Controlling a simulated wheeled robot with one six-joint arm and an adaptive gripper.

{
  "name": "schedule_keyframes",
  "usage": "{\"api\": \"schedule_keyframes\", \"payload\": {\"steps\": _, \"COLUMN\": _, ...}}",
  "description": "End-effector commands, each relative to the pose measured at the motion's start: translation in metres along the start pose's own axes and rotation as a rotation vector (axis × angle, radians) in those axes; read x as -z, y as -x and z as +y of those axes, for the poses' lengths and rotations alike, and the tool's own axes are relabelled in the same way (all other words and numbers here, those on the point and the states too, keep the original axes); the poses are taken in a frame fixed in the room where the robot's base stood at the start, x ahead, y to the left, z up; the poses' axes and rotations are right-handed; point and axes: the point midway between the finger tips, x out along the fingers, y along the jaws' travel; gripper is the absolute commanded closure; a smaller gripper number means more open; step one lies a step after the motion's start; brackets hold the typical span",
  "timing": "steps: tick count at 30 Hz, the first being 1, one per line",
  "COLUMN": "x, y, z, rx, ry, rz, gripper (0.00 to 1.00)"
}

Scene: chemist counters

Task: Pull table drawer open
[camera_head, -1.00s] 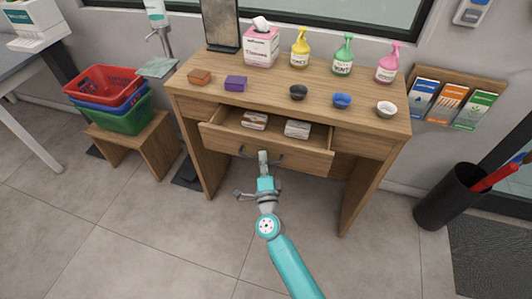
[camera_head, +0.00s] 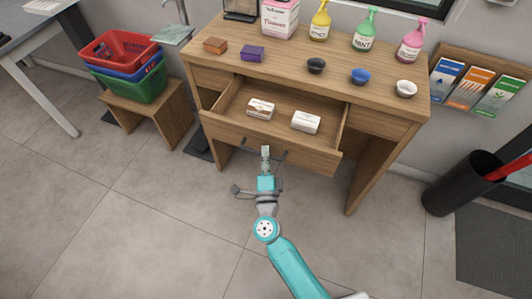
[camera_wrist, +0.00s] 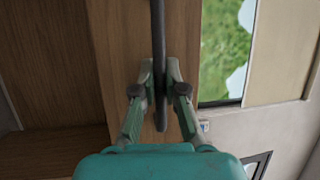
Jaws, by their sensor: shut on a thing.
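The wooden table (camera_head: 285,55) has a wide middle drawer (camera_head: 235,125) that stands well open toward me. A dark bar handle (camera_head: 278,157) is on the drawer front. My gripper (camera_head: 265,152) is at this handle. In the wrist view the handle (camera_wrist: 158,45) runs between the two fingers of my gripper (camera_wrist: 160,92), which are shut on it, against the wooden drawer front (camera_wrist: 125,60).
Stacked baskets (camera_head: 125,65) stand on a stool (camera_head: 170,105) at left. The floor before the table is clear.

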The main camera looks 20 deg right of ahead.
Motion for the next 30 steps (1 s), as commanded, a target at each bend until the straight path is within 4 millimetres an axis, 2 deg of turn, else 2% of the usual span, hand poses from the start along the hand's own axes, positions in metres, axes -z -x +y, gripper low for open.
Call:
{"api": "schedule_keyframes", "payload": {"steps": 1, "x": 0.000, "y": 0.000, "z": 0.001, "rx": -0.002, "ry": 0.000, "rz": -0.002, "gripper": 0.87}}
{"api": "schedule_keyframes", "payload": {"steps": 4, "x": 0.000, "y": 0.000, "z": 0.001, "rx": -0.002, "ry": 0.001, "rz": -0.001, "gripper": 0.63}}
{"api": "schedule_keyframes", "payload": {"steps": 13, "x": 0.000, "y": 0.001, "z": 0.001, "rx": -0.001, "ry": 0.000, "rz": -0.001, "gripper": 0.63}}
{"api": "schedule_keyframes", "payload": {"steps": 17, "x": 0.000, "y": 0.008, "z": 0.001, "rx": -0.001, "ry": 0.001, "rz": -0.001, "gripper": 0.63}}
{"api": "schedule_keyframes", "payload": {"steps": 20, "x": -0.001, "y": 0.023, "z": 0.002, "rx": -0.003, "ry": 0.002, "rz": -0.004, "gripper": 0.63}}
{"api": "schedule_keyframes", "payload": {"steps": 30, "x": -0.001, "y": 0.090, "z": 0.001, "rx": -0.003, "ry": 0.001, "rz": -0.005, "gripper": 0.63}}
